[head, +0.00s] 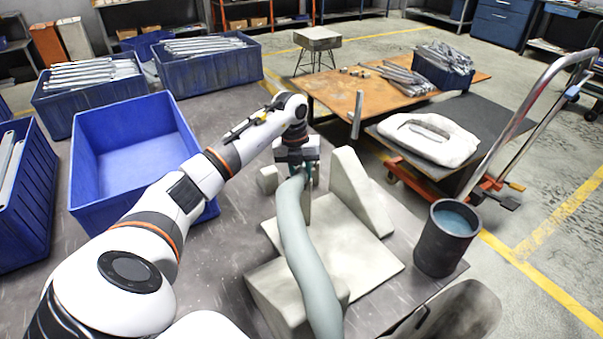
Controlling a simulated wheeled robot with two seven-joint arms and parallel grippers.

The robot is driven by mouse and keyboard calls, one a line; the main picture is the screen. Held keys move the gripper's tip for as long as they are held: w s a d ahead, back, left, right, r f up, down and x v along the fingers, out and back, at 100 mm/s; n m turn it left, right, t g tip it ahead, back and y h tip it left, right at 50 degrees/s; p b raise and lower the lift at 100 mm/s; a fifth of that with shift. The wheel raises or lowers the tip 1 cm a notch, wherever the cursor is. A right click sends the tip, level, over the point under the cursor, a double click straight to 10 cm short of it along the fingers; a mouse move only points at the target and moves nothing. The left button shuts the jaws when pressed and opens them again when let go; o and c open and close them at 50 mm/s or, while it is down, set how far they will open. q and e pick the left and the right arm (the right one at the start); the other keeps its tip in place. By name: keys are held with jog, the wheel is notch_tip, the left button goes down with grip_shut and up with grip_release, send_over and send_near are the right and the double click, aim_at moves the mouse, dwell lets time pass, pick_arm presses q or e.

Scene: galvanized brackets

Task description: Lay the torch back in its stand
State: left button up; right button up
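The torch (300,245) is a long, curved grey-green tube. It runs from my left gripper toward the bottom of the head view, passing over the near block of the stand. The stand (365,262) is pale beige, with a flat base, a tall wedge-shaped upright on the right and a block at the near left. My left gripper (304,176) points down beside the upright, with its fingers around the torch's far end. The fingertips are partly hidden, and I cannot tell whether the torch touches the stand. My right gripper is out of view.
A dark cup with bluish liquid (447,236) stands right of the stand. An empty blue crate (100,118) is at the left, with crates of metal brackets (206,68) behind. A hand cart (500,130) and a wooden-topped table (350,92) stand beyond the bench.

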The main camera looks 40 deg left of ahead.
pick_arm(q)
jog(key=shift+f, duration=0.35)
dwell(0.4)
jog(key=o, duration=1)
jog(key=shift+o, duration=0.2)
notch_tip(320, 180, up, 12)
jog(key=a, duration=0.1)
jog(key=shift+s+a+b, duration=0.2)
jog(key=shift+s+b, duration=0.15)
jog(key=shift+s, duration=0.1)
